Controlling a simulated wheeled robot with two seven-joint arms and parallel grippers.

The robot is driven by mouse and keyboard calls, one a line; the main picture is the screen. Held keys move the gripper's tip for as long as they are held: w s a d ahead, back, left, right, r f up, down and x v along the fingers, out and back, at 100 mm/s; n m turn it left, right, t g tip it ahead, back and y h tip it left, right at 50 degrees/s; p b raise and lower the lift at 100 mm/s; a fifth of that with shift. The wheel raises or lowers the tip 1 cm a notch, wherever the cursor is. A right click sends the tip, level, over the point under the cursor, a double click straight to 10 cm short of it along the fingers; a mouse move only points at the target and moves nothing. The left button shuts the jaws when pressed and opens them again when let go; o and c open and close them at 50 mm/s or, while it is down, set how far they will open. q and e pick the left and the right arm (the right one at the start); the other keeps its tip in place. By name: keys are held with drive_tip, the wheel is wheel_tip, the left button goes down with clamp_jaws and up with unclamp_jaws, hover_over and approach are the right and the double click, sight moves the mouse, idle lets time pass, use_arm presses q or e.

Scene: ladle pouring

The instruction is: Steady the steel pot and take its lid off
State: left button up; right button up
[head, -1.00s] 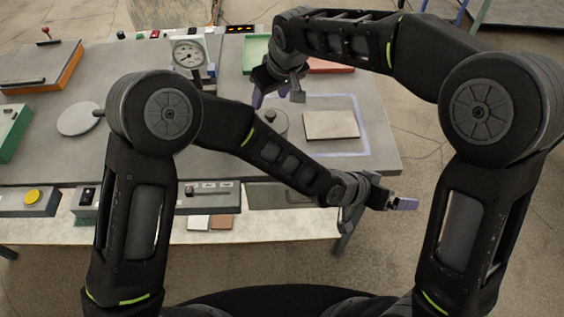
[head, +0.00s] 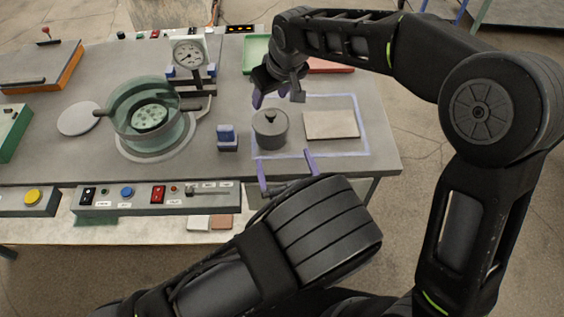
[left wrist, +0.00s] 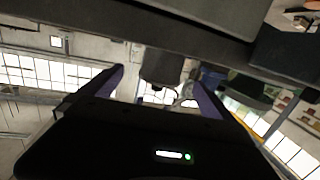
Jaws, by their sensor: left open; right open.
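The small steel pot (head: 271,136) stands upright on the table inside a pale blue outline. Its lid (head: 269,119), with a dark knob, sits on top. My left gripper (head: 286,170) is open, its purple fingers pointing toward the pot from the near side, apart from it. In the left wrist view, which is upside down, the pot (left wrist: 162,66) shows between the open fingers of the left gripper (left wrist: 158,80). My right gripper (head: 277,96) is open and empty, fingers pointing down, just behind and above the pot and lid.
Farther left is a green glass vessel (head: 172,128) on a round base, with a dial gauge (head: 188,54) behind. Green and red trays lie behind.

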sight(271, 129)
use_arm(q)
drive_tip(key=shift+s+a+r, duration=0.1)
drive_tip(key=shift+s+a, duration=0.05)
drive_tip(key=shift+a, duration=0.2)
drive_tip(key=x, duration=1.2)
drive_tip(key=shift+r, duration=0.15)
drive_tip(key=c, duration=1.8)
drive_tip(key=shift+o, duration=0.2)
use_arm(e)
drive_tip(key=shift+f, duration=0.1)
drive_tip(key=shift+f, duration=0.1)
